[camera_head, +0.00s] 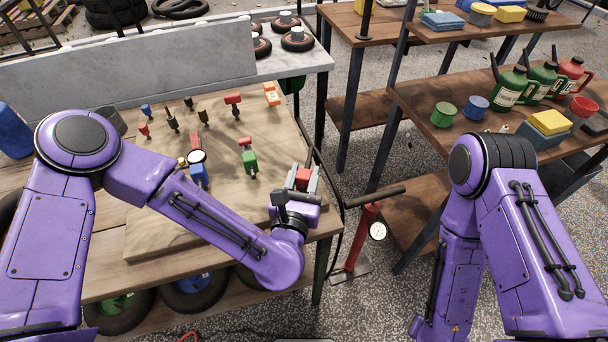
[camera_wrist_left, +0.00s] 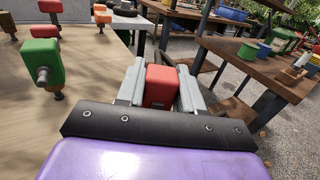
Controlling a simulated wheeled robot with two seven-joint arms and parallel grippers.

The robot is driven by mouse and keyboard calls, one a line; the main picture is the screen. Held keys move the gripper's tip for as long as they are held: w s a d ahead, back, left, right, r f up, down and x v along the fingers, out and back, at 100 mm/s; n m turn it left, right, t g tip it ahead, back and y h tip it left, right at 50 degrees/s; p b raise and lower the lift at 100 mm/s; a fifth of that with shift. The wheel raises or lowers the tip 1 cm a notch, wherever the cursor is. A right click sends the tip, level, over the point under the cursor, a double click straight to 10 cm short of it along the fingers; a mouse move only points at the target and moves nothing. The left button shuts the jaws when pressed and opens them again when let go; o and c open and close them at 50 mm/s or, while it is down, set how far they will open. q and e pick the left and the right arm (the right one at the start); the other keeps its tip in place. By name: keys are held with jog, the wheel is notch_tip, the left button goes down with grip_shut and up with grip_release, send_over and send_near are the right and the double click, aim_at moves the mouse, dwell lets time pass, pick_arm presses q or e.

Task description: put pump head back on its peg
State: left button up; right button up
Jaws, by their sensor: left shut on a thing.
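My left gripper (camera_head: 303,182) is shut on a red block-like part (camera_head: 303,176), which I take to be the pump head. In the left wrist view the red part (camera_wrist_left: 159,87) sits between the two grey fingers, with its lower end hidden. The gripper is at the right edge of the wooden board (camera_head: 165,235), right of a green-bodied fitting (camera_head: 249,162) with a red top. Several coloured fittings stand on the board, among them a red one (camera_head: 233,102) and an orange one (camera_head: 271,94). I cannot tell which peg is the pump head's.
A blue gauge fitting (camera_head: 199,174) stands mid-board. A grey panel (camera_head: 130,70) stands behind the board. A red floor pump (camera_head: 366,228) with a gauge stands right of the bench. Shelves with green bottles (camera_head: 510,86) are at the right. The board's front is clear.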

pick_arm(q)
jog(key=o, duration=1.1)
jog(key=b+v, duration=0.1)
jog(key=v, duration=0.1)
jog(key=b+v, duration=0.1)
jog(key=v, duration=0.2)
jog(key=b+v, duration=0.1)
jog(key=v, duration=0.2)
jog(key=shift+f, duration=0.3)
jog(key=shift+s+a+r+p, duration=0.1)
jog(key=shift+s+r+p, duration=0.1)
jog(key=shift+s, duration=0.3)
jog(key=shift+s+r+p, duration=0.1)
jog(key=shift+s+p, duration=0.1)
jog(key=shift+s, duration=0.35)
jog(key=shift+s+a+f, duration=0.1)
jog(key=shift+s+a, duration=0.05)
jog(key=shift+s, duration=0.1)
